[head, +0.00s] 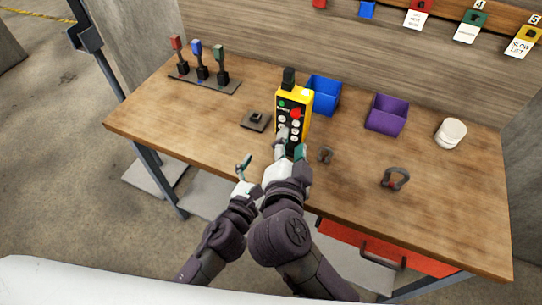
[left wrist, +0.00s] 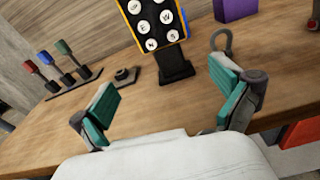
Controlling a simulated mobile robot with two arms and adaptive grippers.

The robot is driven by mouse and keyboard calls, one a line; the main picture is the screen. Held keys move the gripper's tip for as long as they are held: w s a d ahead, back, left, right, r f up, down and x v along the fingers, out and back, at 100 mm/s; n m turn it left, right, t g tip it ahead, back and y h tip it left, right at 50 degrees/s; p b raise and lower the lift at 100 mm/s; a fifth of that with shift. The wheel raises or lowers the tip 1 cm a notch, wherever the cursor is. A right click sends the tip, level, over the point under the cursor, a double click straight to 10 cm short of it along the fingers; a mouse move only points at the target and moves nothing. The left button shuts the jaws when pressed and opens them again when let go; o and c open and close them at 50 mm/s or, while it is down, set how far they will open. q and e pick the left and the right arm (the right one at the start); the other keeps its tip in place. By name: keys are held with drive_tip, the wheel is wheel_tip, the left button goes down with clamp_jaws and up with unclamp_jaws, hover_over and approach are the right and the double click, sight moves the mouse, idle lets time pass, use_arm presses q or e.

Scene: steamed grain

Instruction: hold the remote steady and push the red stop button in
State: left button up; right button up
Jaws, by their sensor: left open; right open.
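The yellow-and-black remote (head: 309,107) stands upright near the middle of the table. Its red stop button (head: 296,113) is on the upper part of its face, with a green button to its left. In the left wrist view, the remote's lower part (left wrist: 156,18) shows lettered white buttons above a black stand (left wrist: 175,70); the red button is out of frame. My left gripper (head: 254,172) is open and empty, short of the remote; its fingers are spread in the left wrist view (left wrist: 165,105). My right gripper (head: 289,143) is open, overlapping the remote's lower front; contact is unclear.
A dark block (head: 255,121) lies left of the remote, and a rack of three coloured levers (head: 203,77) is behind it. The front left tabletop is clear.

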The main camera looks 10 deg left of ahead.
sight(289, 126)
use_arm(q)
drive_tip(key=shift+n+t, duration=0.5)
drive_tip(key=w+d+r, duration=0.1)
drive_tip(key=w, duration=0.3)
drive_tip(key=w+d+r, duration=0.1)
drive_tip(key=w+d, duration=0.1)
drive_tip(key=w, duration=0.3)
drive_tip(key=w+d+r, duration=0.1)
drive_tip(key=w+d, duration=0.1)
drive_tip(key=w, duration=0.2)
drive_tip(key=shift+w+d+r, duration=0.25)
drive_tip(key=shift+w+r, duration=0.05)
drive_tip(key=shift+r, duration=0.05)
